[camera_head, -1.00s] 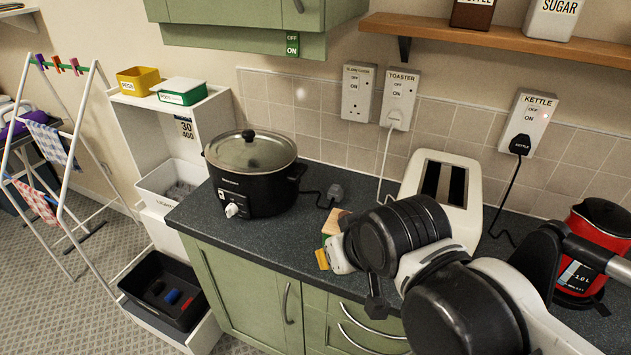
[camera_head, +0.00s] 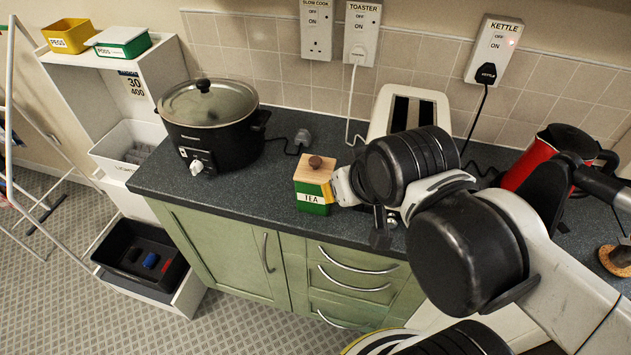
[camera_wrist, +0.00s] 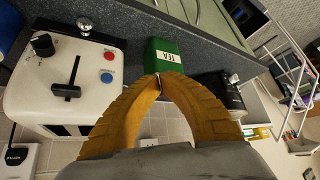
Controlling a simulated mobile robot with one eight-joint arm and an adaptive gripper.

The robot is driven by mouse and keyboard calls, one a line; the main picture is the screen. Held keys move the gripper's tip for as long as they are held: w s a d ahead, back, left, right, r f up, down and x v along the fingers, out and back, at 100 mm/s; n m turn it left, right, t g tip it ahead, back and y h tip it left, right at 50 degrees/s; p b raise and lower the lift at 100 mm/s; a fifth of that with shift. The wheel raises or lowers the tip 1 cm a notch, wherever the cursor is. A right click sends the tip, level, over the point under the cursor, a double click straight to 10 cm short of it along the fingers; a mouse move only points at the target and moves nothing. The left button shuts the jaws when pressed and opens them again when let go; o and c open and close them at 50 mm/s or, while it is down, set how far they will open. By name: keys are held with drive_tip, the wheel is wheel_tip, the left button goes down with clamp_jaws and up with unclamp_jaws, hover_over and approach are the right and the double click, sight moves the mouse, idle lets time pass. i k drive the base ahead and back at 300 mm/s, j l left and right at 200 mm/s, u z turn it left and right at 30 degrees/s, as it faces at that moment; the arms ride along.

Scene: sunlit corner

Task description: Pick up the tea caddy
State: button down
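The tea caddy (camera_head: 313,199) is a green box with a wooden, knobbed lid and a white TEA label. It stands upright on the dark worktop near its front edge. My gripper (camera_head: 329,191) is at the caddy's right side in the head view, one yellow fingertip overlapping its edge. In the wrist view the caddy (camera_wrist: 165,53) lies just beyond the tips of my gripper (camera_wrist: 158,82). The curved yellow fingers come together at the tips, with nothing clearly held between them. Whether they touch the caddy cannot be told. The lid is not visible in the wrist view.
A white toaster (camera_head: 408,101) stands behind my arm, close to the caddy. A black slow cooker (camera_head: 211,135) is to the left and a red kettle (camera_head: 530,166) to the right. Worktop (camera_head: 250,184) between cooker and caddy is clear.

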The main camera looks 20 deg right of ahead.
sight(310, 199)
drive_tip(key=j+z, duration=0.2)
drive_tip(key=j, duration=0.25)
drive_tip(key=j+z, duration=0.2)
drive_tip(key=j, duration=0.25)
drive_tip(key=j+z, duration=0.25)
drive_tip(key=j, duration=0.2)
drive_tip(key=k+j+z, duration=0.2)
drive_tip(key=j, duration=0.25)
drive_tip(key=j+z, duration=0.2)
drive_tip(key=j, duration=0.25)
drive_tip(key=k+j+z, duration=0.2)
drive_tip(key=j, duration=0.2)
drive_tip(key=i+j, duration=0.05)
drive_tip(key=i, duration=0.05)
